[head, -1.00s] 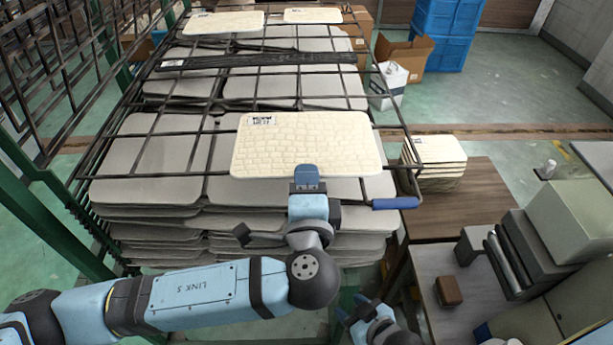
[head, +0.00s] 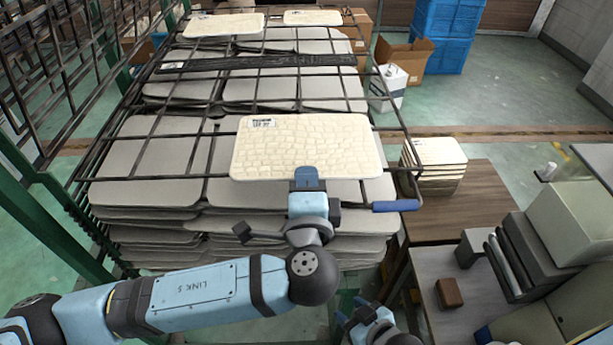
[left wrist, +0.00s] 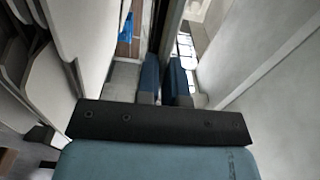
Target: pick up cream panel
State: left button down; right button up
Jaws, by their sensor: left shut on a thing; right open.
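A cream panel (head: 307,145) with a cobbled-looking face and a small label at its upper left shows in the head view, over the near part of the wire rack. My left gripper (head: 307,180) is shut on the middle of its near edge. The panel hides part of the grey stacks behind it. In the left wrist view the blue fingers (left wrist: 166,82) are close together, and I cannot clearly tell the panel's surface there. My right gripper (head: 354,310) is open and empty at the bottom of the head view, below the rack's near edge.
A wire rack gate (head: 150,136) lies over stacks of grey panels (head: 152,170). Two cream panels (head: 224,25) lie at the far end. A small cream stack (head: 436,152) sits on the brown table (head: 470,205) at right. A blue handle (head: 396,205) juts near the held panel.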

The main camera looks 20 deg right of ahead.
pick_arm(q)
notch_tip(320, 180, up, 3)
jog(key=shift+f+p, duration=0.2)
jog(key=shift+p, duration=0.6)
jog(key=shift+s, duration=0.1)
jog(key=s+a+r+p, duration=0.2)
jog(key=s+r+p, duration=0.1)
jog(key=s, duration=0.4)
jog(key=shift+s+a+r+p, duration=0.2)
jog(key=shift+r+p, duration=0.1)
jog(key=shift+r, duration=0.15)
